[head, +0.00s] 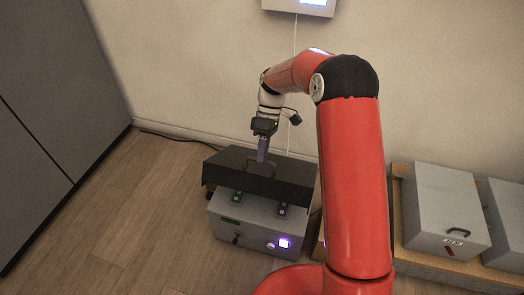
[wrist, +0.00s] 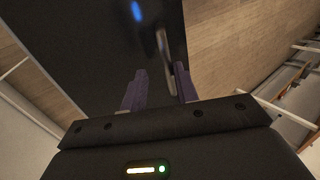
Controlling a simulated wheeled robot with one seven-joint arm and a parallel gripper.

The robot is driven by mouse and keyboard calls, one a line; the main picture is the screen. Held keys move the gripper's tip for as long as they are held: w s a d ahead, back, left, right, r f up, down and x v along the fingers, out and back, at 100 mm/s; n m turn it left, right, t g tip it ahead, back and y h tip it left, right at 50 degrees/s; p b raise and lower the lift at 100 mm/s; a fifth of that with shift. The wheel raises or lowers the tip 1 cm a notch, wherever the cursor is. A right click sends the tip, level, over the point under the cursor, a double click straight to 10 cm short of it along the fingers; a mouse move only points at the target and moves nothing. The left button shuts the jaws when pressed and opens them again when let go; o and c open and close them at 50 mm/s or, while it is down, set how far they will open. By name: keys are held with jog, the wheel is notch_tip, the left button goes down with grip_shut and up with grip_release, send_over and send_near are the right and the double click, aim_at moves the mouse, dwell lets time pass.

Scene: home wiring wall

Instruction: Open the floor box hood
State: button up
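The floor box (head: 255,235) is a grey case standing on the floor near the wall. Its black hood (head: 285,180) lies across the top; I cannot tell whether it is fully closed. My gripper (head: 262,157) points down at the hood's upper face. In the wrist view my gripper (wrist: 160,88) has its two purple fingers apart. A dark hood handle (wrist: 173,62) shows between the fingertips, closer to the right finger. The black hood (wrist: 85,45) fills much of that view. Contact between the fingers and the handle cannot be made out.
The box front carries a lit purple button (head: 284,243). A grey case (head: 442,212) with a handle stands in a wooden frame at right. A dark grey cabinet (head: 50,100) is at left. Wooden floor (head: 140,215) lies free between the cabinet and the box.

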jog(key=shift+o, duration=0.4)
jog(key=shift+r, duration=0.1)
jog(key=shift+w+r, duration=0.1)
jog(key=shift+r, duration=0.1)
jog(key=v, duration=0.7)
jog(key=shift+w+d+r, duration=0.1)
